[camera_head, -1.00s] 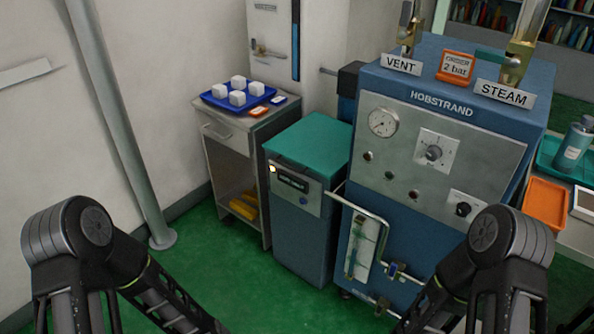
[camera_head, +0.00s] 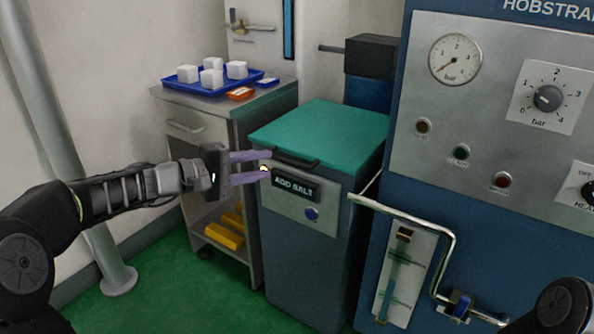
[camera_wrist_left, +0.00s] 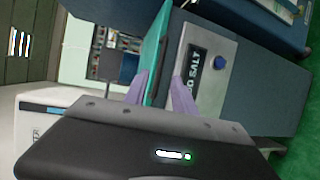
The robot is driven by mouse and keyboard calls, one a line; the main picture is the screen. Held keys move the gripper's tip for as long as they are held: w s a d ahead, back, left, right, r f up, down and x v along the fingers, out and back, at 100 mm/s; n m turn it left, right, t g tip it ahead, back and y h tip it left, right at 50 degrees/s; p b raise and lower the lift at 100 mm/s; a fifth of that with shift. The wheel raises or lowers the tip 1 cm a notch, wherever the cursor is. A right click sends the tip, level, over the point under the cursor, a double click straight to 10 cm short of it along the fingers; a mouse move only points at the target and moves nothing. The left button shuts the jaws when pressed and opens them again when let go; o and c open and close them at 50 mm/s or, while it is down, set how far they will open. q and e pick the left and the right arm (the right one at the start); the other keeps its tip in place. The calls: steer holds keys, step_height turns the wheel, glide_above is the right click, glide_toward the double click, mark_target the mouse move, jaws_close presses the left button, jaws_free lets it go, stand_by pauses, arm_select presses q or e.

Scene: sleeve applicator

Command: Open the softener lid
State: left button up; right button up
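The softener is a dark blue-grey cabinet (camera_head: 305,255) with a flat teal lid (camera_head: 325,132), which is down. A dark handle (camera_head: 296,161) runs along the lid's front edge above a display reading ADD SALT (camera_head: 296,187). My left gripper (camera_head: 268,166) is open, its two purple fingers pointing right at the left end of the lid's front edge. In the left wrist view the fingers (camera_wrist_left: 158,90) are apart with the lid edge (camera_wrist_left: 156,55) ahead of and between them. I cannot tell whether they touch it. My right gripper is out of view; only part of that arm shows at bottom right.
A trolley (camera_head: 180,122) at left holds a blue tray (camera_head: 215,91) of white blocks. The boiler cabinet (camera_head: 480,215) stands close on the right, with a bent pipe (camera_head: 449,250) jutting out in front. Green floor (camera_head: 190,300) is clear in front.

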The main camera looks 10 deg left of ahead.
mark_target(288, 161)
arm_select(q)
steer(key=shift+s+r, duration=0.1)
steer(key=shift+r, duration=0.05)
steer(key=shift+d, duration=0.1)
steer(key=b+x, duration=0.1)
steer(key=x, duration=0.6)
steer(key=shift+w+d+f+b, duration=0.15)
steer(key=shift+w+f+b, duration=0.1)
steer(key=shift+w+b, duration=0.05)
jaws_close()
stand_by(1.3)
